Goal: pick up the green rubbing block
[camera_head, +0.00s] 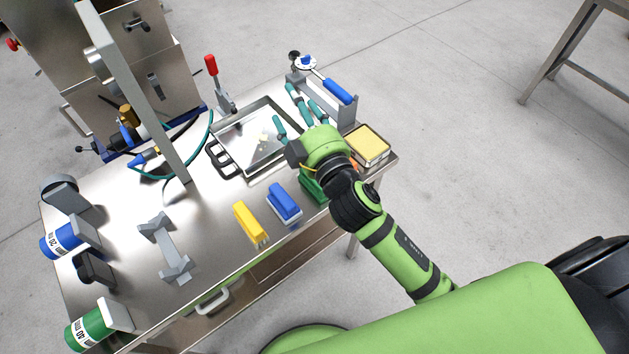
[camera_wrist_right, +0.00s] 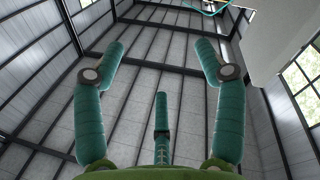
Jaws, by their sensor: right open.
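The green rubbing block (camera_head: 312,188) is at the front edge of the steel table, right of the blue block, partly hidden by my right arm. My right gripper (camera_head: 294,104) is beyond it, over the right part of the table near the steel tray, with its teal fingers pointing away from me. In the right wrist view my right gripper (camera_wrist_right: 160,70) is open and empty, with only walls, roof beams and windows behind it. My left gripper is not in view.
A blue block (camera_head: 284,200) and a yellow block (camera_head: 249,221) stand left of the green one. A steel tray (camera_head: 228,141) lies behind. A lever tool with a blue handle (camera_head: 338,91) and a yellow-topped box (camera_head: 368,143) are at the right end.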

